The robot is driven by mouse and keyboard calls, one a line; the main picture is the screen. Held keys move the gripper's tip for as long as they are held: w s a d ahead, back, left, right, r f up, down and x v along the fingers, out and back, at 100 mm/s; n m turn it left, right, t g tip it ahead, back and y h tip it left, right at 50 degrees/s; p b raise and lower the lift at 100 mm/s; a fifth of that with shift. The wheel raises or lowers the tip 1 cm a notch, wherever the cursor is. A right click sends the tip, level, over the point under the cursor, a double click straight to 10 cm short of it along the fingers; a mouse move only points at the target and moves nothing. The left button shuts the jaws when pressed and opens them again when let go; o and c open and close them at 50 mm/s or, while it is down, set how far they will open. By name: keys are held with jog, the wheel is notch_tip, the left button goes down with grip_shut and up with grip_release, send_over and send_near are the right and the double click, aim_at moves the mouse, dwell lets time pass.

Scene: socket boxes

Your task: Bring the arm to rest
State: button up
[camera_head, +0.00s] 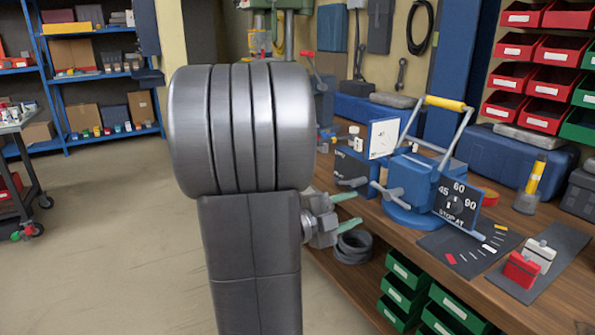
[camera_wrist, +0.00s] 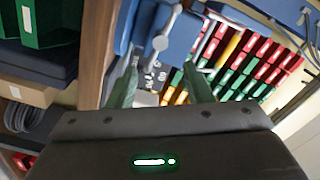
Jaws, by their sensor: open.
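My gripper (camera_head: 350,210) shows in the head view to the right of my large grey arm link, at the left edge of the wooden workbench (camera_head: 375,238). Its two green fingers are apart, with nothing visible between them. The wrist view shows the same gripper (camera_wrist: 163,78) from behind, its green fingers spread and empty. Most of my arm's lower links and wrist are hidden behind the big grey link in the head view.
A blue vise-like device (camera_head: 412,180) with a yellow-grip handle and a dial plate (camera_head: 458,203) stands on the bench, close to my gripper. Black rings (camera_head: 353,246) lie below my gripper. Red and grey socket boxes (camera_head: 521,269) sit at right. Open floor (camera_head: 110,230) lies left.

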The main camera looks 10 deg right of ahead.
aim_at(387, 196)
jog(key=b+x, duration=0.1)
jog(key=x, duration=1.1)
jog(key=shift+d, duration=0.35)
jog(key=shift+a, duration=0.15)
